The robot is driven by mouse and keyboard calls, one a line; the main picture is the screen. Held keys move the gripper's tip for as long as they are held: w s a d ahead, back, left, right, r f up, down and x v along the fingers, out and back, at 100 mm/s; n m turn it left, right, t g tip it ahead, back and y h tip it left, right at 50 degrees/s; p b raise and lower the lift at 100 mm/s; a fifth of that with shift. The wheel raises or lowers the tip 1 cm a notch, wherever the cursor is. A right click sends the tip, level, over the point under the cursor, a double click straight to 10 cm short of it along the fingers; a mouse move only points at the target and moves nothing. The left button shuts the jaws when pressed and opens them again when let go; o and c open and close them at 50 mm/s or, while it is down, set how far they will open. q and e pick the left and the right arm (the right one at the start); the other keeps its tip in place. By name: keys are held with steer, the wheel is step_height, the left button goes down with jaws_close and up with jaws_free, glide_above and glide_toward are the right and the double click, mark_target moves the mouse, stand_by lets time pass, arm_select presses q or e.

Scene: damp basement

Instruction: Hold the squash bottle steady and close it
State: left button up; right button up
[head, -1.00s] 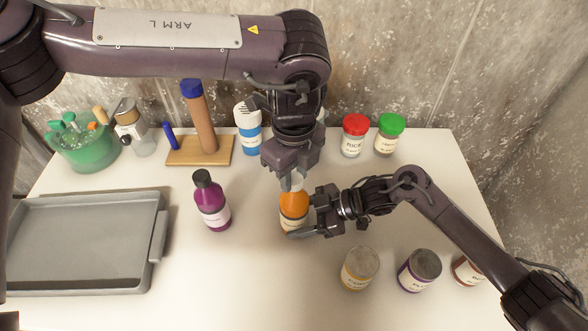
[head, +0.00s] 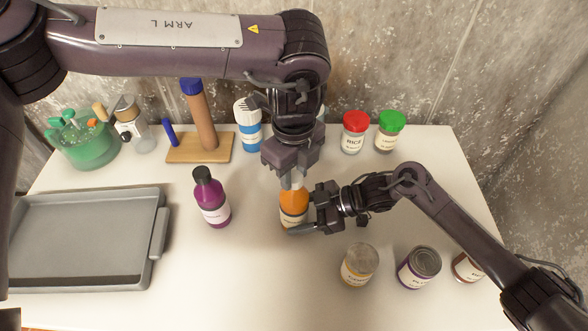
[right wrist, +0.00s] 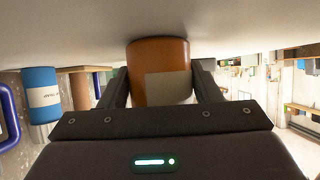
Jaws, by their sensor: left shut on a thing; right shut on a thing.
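The squash bottle (head: 294,205), orange with a white label, stands upright on the white table. My right gripper (head: 301,212) is shut around its body from the right. In the right wrist view the orange bottle (right wrist: 160,62) sits between the two dark fingers. My left gripper (head: 291,183) points down directly over the bottle, shut at its top. The cap is mostly hidden by the left fingers, so I cannot tell how far it is seated.
A purple bottle (head: 211,200) stands to the left, beside a grey tray (head: 158,235). Behind are a blue bottle (head: 249,135), a red-lidded jar (head: 354,133) and a green-lidded jar (head: 390,132).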

steer(key=o, duration=0.4)
steer(key=c, duration=0.6)
arm_select(q)
steer(key=m, duration=0.6)
arm_select(e)
steer(key=shift+o, duration=0.2)
arm_select(q)
steer(key=m, duration=0.4)
steer(key=shift+m, duration=0.3)
steer(key=m, duration=0.3)
steer(key=o, duration=0.7)
